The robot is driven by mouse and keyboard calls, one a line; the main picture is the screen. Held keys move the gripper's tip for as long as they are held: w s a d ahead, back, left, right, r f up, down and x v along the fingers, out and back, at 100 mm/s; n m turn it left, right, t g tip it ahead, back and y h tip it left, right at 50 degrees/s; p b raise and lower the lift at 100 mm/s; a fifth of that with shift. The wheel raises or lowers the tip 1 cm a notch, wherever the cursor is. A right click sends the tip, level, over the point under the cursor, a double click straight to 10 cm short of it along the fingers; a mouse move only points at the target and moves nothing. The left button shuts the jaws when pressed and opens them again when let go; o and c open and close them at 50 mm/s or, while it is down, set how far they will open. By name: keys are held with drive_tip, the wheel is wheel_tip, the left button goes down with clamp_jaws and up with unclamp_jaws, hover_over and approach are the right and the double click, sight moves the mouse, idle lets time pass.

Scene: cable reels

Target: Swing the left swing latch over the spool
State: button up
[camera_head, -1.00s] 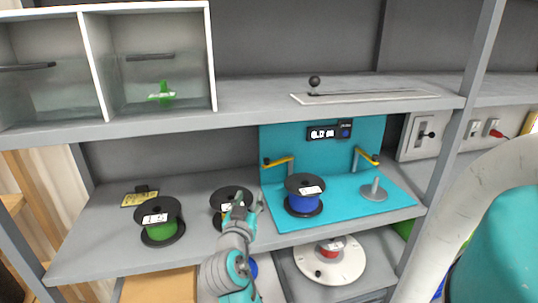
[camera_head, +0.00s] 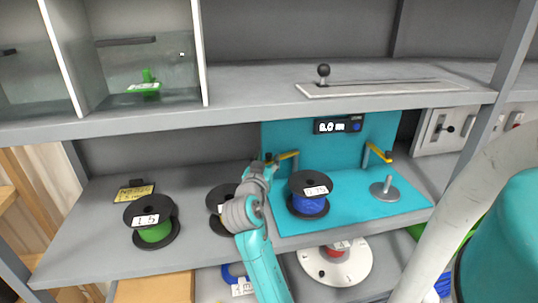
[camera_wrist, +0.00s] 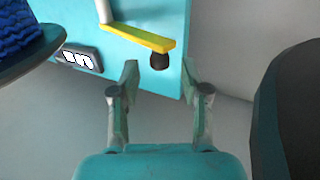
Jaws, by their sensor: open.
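The left swing latch (camera_head: 288,155) is a yellow bar with a black knob on a post at the back left of the teal station. In the wrist view, its yellow bar (camera_wrist: 140,38) shows with the black knob (camera_wrist: 159,61) hanging below its end. The blue spool (camera_head: 310,204) with black flanges stands to the right in front of the latch; its blue winding (camera_wrist: 22,28) shows at the wrist view's upper left. The bar does not appear to cross the spool. My gripper (camera_wrist: 159,70) is open, fingers either side of the knob's line; I cannot tell contact. The arm partly hides the latch in the head view.
A right latch (camera_head: 378,153) and an empty peg plate (camera_head: 384,190) are on the station. A dark spool (camera_head: 217,200) stands close left of my arm, its flange (camera_wrist: 298,110) at the wrist view's right. A green spool (camera_head: 152,225) is farther left. The upper shelf (camera_head: 250,100) overhangs.

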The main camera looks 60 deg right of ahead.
sight(268, 156)
drive_tip(key=shift+x, duration=1.55)
clamp_jaws()
